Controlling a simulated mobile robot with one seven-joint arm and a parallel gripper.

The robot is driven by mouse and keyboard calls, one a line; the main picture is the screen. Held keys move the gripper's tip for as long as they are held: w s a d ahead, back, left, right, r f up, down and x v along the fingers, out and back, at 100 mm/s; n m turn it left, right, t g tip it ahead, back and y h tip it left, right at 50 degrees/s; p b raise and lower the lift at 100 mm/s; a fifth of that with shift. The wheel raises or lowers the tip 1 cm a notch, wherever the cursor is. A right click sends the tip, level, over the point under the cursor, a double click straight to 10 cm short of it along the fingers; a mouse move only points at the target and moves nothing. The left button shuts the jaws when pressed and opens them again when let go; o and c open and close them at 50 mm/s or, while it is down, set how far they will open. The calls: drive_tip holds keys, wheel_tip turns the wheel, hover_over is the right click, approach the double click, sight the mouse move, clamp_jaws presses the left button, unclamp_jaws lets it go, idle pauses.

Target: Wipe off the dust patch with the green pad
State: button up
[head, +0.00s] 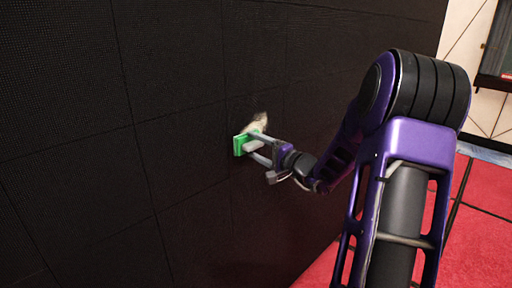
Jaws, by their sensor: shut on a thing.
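The green pad (238,146) is in the middle of the head view, against or very near the black video wall; I cannot tell whether it touches. My gripper (257,147) is shut on the pad's pale grip block (253,146). The dust patch (257,123) is a small beige smudge on the wall, just above and slightly right of the pad. Its lower part is hidden behind the pad and gripper.
The black video wall (180,80) of square panels fills the left and middle. The red tiled floor (478,240) shows at the lower right. A pale wall (462,32) with a dark framed panel (498,50) stands at the upper right.

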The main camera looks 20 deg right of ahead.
drive_tip(key=shift+b+x, duration=0.55)
drive_tip(key=shift+x, duration=0.4)
drive_tip(key=shift+w+d+b, duration=0.3)
drive_tip(key=shift+d, duration=0.7)
drive_tip(key=shift+w+d+b, duration=0.25)
drive_tip(key=shift+w+d, duration=0.05)
drive_tip(key=shift+d, duration=0.7)
drive_tip(key=shift+w+d+b, duration=0.25)
drive_tip(key=shift+w+d, duration=0.25)
drive_tip(key=shift+d, duration=0.7)
drive_tip(key=shift+w+d+b, duration=0.25)
drive_tip(key=shift+w+d, duration=0.2)
drive_tip(key=shift+d, duration=0.75)
drive_tip(key=shift+w+d+b, duration=0.25)
drive_tip(key=shift+w+d, duration=0.25)
drive_tip(key=shift+d, duration=0.7)
drive_tip(key=shift+d+f+b, duration=0.1)
drive_tip(key=shift+b, duration=0.5)
